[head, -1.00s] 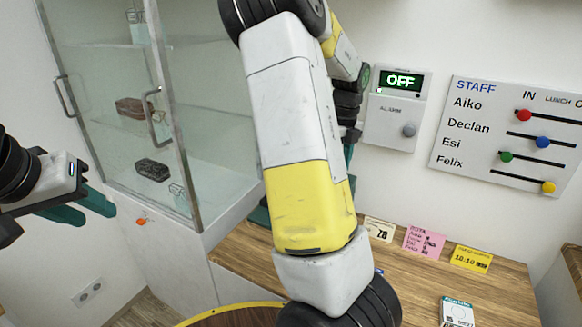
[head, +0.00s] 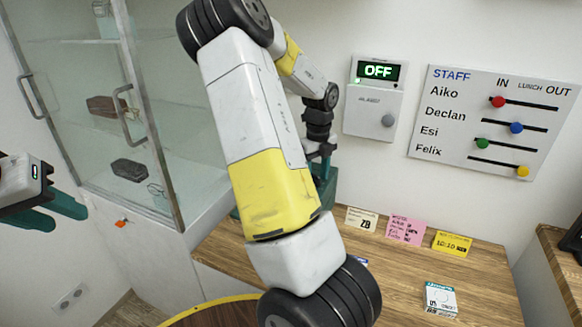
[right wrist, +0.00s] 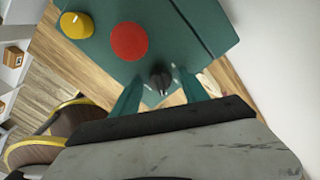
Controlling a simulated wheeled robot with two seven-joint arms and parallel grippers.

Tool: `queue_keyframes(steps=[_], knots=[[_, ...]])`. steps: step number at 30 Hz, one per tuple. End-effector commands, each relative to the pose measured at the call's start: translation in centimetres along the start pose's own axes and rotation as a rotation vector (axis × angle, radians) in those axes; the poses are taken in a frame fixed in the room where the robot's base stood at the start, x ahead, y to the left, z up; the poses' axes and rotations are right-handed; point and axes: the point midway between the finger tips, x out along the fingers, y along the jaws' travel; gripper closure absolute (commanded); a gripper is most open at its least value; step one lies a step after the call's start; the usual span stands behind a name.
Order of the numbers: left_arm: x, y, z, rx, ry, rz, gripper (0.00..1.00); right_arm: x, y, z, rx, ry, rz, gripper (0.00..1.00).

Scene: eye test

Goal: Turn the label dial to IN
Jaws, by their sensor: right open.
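A teal box (right wrist: 205,22) with a yellow knob (right wrist: 76,25), a red round button (right wrist: 129,41) and a small black dial (right wrist: 160,80) shows in the right wrist view. My right gripper (right wrist: 160,75) is open, with one teal finger on each side of the black dial; I cannot tell whether they touch it. The dial's markings are not readable. In the head view the box (head: 329,192) stands on the desk, mostly hidden behind my right arm, and the dial is hidden. My left gripper (head: 66,217) is open and empty at the left edge.
An alarm panel (head: 374,115) reading OFF and a staff board (head: 450,140) hang behind. A glass cabinet (head: 160,120) stands left.

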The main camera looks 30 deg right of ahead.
Motion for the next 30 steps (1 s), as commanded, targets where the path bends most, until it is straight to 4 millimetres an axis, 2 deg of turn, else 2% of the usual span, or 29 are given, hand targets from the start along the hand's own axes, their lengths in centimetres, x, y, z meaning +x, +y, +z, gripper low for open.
queue_keyframes(steps=[2, 9, 10, 20, 30], knots=[[0.00, 0.00, 0.00, 0.000, 0.000, 0.000, 0.64, -0.01, 0.00, 0.00, 0.000, 0.000, 0.000, 0.50], [0.00, 0.00, 0.00, 0.000, 0.000, 0.000, 0.64, -0.04, 0.00, 0.01, 0.000, 0.000, 0.000, 0.97], [0.00, 0.00, 0.00, 0.000, 0.000, 0.000, 0.64, -0.04, 0.00, 0.01, 0.000, 0.000, 0.000, 1.00], [0.00, 0.00, 0.00, 0.000, 0.000, 0.000, 0.64, -0.07, -0.02, 0.02, -0.035, -0.002, 0.000, 1.00], [0.00, 0.00, 0.00, 0.000, 0.000, 0.000, 0.64, -0.05, -0.04, -0.03, -0.251, -0.001, 0.001, 1.00]])
